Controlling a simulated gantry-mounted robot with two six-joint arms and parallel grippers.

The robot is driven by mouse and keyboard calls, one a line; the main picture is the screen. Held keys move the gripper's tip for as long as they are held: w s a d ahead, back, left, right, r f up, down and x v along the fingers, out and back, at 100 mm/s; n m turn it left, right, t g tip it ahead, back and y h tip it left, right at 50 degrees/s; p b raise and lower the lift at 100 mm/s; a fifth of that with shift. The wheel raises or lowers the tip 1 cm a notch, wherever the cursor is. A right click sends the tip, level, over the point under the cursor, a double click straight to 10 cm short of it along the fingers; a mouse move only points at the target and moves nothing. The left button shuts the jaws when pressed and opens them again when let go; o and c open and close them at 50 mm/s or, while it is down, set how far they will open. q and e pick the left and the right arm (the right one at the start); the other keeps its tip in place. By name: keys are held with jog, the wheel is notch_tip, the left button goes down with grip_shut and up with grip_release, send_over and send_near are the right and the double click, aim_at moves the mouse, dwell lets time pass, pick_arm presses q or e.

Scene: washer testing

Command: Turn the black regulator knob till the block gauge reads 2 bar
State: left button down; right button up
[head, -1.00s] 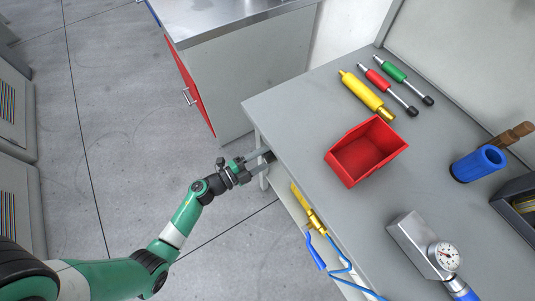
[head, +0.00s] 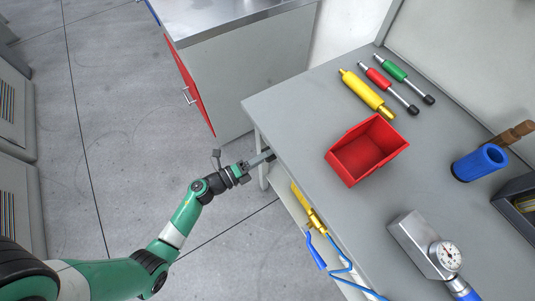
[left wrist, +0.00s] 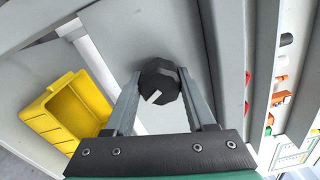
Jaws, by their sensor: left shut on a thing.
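The black regulator knob (left wrist: 159,84) sits between my left gripper's fingers in the left wrist view. A white mark on its face points toward the lower left of that view. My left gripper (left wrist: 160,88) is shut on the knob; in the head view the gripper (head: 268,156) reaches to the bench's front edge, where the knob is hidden. The grey metal block (head: 419,243) with the round white-faced block gauge (head: 447,254) stands on the bench at the lower right. The gauge's needle is too small to read. My right gripper is not in view.
A red bin (head: 366,155) stands mid-bench, with yellow, red and green cylinders behind it and a blue cylinder (head: 477,163) at right. A yellow bin (left wrist: 68,110) shows left in the wrist view.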

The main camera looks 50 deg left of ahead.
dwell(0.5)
pick_arm(q)
jog(key=shift+c, duration=1.1)
grip_release()
jog(key=s+a+p, duration=0.2)
jog(key=s+p, duration=0.1)
jog(key=s, duration=0.8)
jog(key=shift+s, duration=0.25)
